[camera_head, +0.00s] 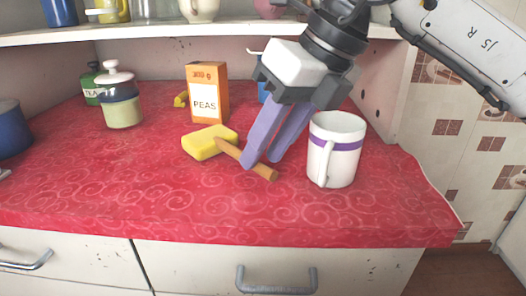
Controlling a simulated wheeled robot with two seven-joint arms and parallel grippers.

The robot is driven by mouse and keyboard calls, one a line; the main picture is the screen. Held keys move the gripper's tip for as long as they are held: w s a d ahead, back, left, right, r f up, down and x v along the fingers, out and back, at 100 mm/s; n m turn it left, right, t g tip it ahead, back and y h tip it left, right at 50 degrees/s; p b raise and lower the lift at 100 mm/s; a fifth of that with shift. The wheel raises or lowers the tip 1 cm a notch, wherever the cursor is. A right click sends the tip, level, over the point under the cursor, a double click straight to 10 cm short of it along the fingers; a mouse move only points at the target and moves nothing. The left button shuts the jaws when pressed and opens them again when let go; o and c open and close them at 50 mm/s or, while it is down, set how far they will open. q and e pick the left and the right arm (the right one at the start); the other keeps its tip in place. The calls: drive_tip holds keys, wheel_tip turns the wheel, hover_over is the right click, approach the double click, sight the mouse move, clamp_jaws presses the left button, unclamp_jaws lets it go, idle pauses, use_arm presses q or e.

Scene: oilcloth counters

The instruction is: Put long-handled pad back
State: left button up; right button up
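The long-handled pad, a yellow block (203,144) with a brown wooden handle (262,173), lies on the red counter (150,190). Its handle points right and toward the front edge. My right gripper (262,163) comes down from the upper right, with two purple fingers spread apart. The near fingertip overlaps the middle of the handle in the picture, and the other fingertip is just beyond it. I cannot tell whether either touches. My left gripper is not in view.
A white mug with a purple band (342,160) stands close to the right of my fingers. A PEAS box (208,91) and a lidded jar (122,107) stand behind the pad. A shelf (150,35) crosses above. The front left counter is clear.

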drive_tip(key=p+v, duration=0.1)
drive_tip(key=v, duration=0.9)
